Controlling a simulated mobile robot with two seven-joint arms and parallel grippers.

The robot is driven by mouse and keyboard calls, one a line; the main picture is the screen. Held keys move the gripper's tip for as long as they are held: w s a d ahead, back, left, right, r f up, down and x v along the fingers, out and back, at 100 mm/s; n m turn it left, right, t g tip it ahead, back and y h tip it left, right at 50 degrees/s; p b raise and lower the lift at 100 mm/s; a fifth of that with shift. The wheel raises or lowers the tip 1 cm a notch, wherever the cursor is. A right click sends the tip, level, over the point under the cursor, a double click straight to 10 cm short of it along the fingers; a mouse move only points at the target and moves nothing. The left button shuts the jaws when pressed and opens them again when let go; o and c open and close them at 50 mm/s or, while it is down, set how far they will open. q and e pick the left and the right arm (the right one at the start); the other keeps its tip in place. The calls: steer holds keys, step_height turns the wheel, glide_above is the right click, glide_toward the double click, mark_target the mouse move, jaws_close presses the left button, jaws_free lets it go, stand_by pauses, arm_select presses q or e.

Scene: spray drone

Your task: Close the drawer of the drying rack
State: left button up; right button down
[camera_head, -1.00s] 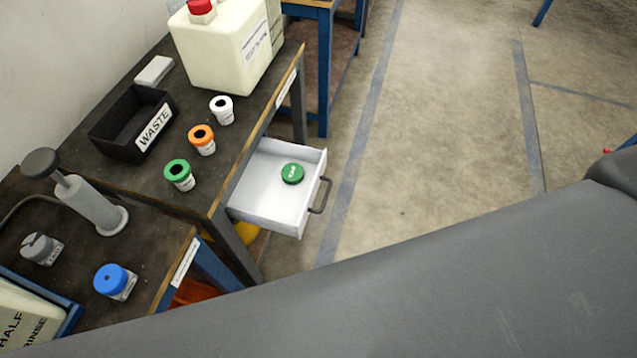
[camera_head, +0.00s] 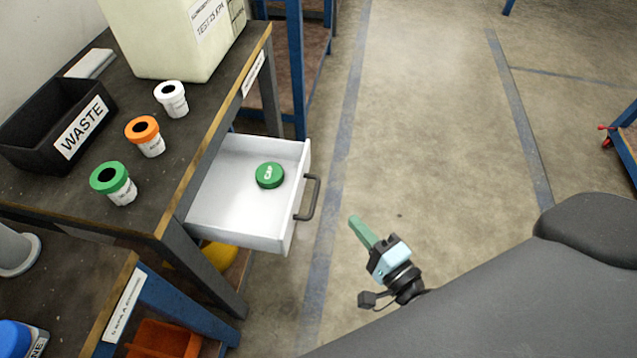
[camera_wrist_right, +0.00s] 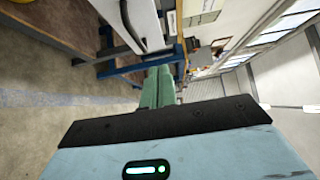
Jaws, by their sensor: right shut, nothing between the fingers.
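The white drawer (camera_head: 235,212) stands pulled out from under the dark table in the head view, with a dark bar handle (camera_head: 312,198) on its front. A round green cap (camera_head: 269,175) lies inside it. My right gripper (camera_head: 356,222) is shut and empty, with green fingers, to the right of the handle and apart from it. In the right wrist view the shut green fingers (camera_wrist_right: 158,85) point toward the table area, and the white drawer front with its dark handle (camera_wrist_right: 126,20) shows at the top. My left gripper is not in view.
On the table are a black WASTE bin (camera_head: 45,125), a large canister (camera_head: 175,35) and small bottles with white (camera_head: 171,98), orange (camera_head: 145,135) and green (camera_head: 112,182) tops. An orange bin (camera_head: 160,338) is below. The floor right of the drawer is clear.

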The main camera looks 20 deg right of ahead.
glide_toward(300, 178)
steer(key=w+d, duration=0.2)
steer(key=w, duration=0.1)
steer(key=shift+w+a+p, duration=0.4)
steer(key=shift+w+a, duration=0.6)
steer(key=shift+w, duration=0.05)
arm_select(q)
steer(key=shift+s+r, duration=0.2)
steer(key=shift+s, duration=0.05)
arm_select(e)
steer(key=shift+w+a+f, duration=0.1)
steer(key=shift+w+a, duration=0.2)
steer(key=shift+a, duration=0.25)
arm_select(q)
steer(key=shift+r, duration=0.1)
